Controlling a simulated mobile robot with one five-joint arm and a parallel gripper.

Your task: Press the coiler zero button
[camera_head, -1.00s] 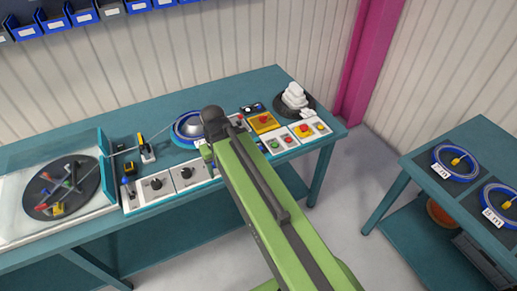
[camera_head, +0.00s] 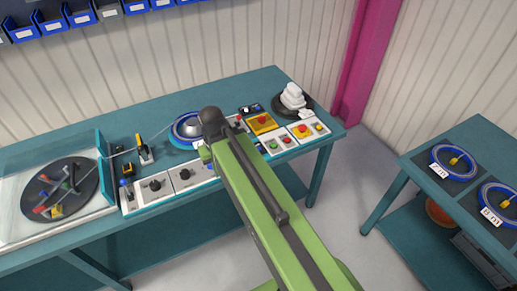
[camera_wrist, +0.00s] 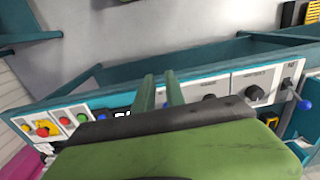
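My gripper (camera_wrist: 160,82) shows in the wrist view as two green fingers with a narrow gap between them and nothing in it. They are in front of the bench's control panels. In the head view my green arm reaches over the bench front and hides the gripper and part of the panels. A white digit display (camera_wrist: 122,114) is partly hidden beside the fingers in the wrist view. A small blue button (camera_wrist: 102,117) is next to it. I cannot read which button is the coiler zero. A blue reel with a grey dome (camera_head: 188,129) stands behind the panels.
Knob panels (camera_head: 170,183) and a glass-sided turntable (camera_head: 60,188) are left. A side table (camera_head: 460,190) holds labelled blue coils. Floor between is clear.

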